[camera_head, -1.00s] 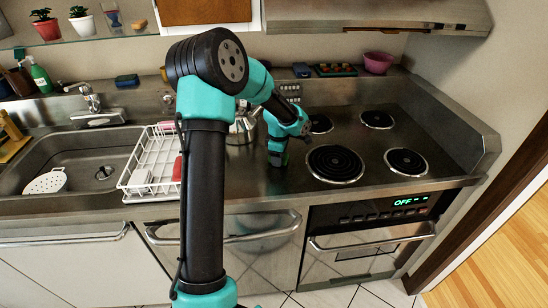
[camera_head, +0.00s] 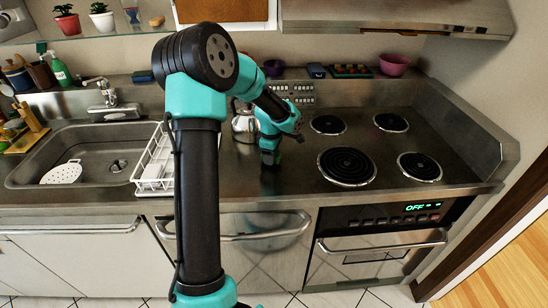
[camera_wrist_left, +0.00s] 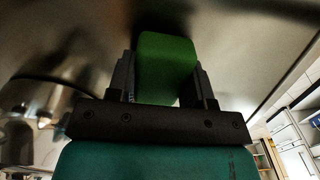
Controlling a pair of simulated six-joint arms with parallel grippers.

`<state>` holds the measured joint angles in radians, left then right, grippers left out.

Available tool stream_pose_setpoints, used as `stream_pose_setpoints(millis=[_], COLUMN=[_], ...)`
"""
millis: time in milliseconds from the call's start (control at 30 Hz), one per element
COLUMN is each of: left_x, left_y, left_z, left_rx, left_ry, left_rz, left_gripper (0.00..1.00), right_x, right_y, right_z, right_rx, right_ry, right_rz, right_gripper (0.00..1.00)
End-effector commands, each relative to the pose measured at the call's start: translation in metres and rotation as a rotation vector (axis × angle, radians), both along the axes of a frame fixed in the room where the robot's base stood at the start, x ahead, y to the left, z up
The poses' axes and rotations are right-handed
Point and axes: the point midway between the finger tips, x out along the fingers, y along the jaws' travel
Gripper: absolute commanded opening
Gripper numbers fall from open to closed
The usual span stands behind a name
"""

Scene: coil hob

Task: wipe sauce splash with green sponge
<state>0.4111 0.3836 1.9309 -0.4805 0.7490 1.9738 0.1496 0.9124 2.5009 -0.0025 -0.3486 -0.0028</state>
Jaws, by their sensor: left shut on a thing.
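My left gripper (camera_head: 270,157) is low over the steel counter, between the dish rack and the hob. It is shut on the green sponge (camera_wrist_left: 166,68), which sits between its two fingers in the left wrist view. In the head view only a small dark green bit of the sponge shows under the gripper. The sponge is at or very near the counter surface; I cannot tell whether it touches. I see no sauce splash in either view; the arm and gripper hide part of the counter. My right gripper is not in view.
The coil hob (camera_head: 346,166) is to the right of the gripper. A kettle (camera_head: 243,124) stands close behind it. The white dish rack (camera_head: 153,166) and the sink (camera_head: 88,150) are to the left. The counter between gripper and hob is clear.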

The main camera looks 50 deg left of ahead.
Motion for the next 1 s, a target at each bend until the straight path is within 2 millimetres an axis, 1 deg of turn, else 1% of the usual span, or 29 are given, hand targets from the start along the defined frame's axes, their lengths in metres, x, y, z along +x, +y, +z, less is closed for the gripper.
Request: stream_pose_setpoints(millis=[33, 600, 767, 1000], left_x=[0.002, -0.001, -0.002, -0.002], left_y=[0.001, 0.002, 0.003, 0.003], left_z=[0.012, 0.061, 0.069, 0.07], left_rx=[0.004, 0.003, 0.002, 0.002], left_ry=[-0.009, -0.008, -0.007, -0.007], left_rz=[0.0, 0.005, 0.006, 0.006], left_gripper=[0.25, 0.25, 0.25, 0.25], right_x=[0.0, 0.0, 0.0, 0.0], right_y=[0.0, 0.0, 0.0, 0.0], right_z=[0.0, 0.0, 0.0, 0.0], right_rx=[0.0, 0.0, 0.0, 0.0], right_ry=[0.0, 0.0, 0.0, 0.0], right_rz=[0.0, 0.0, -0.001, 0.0], right_gripper=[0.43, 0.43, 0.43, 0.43])
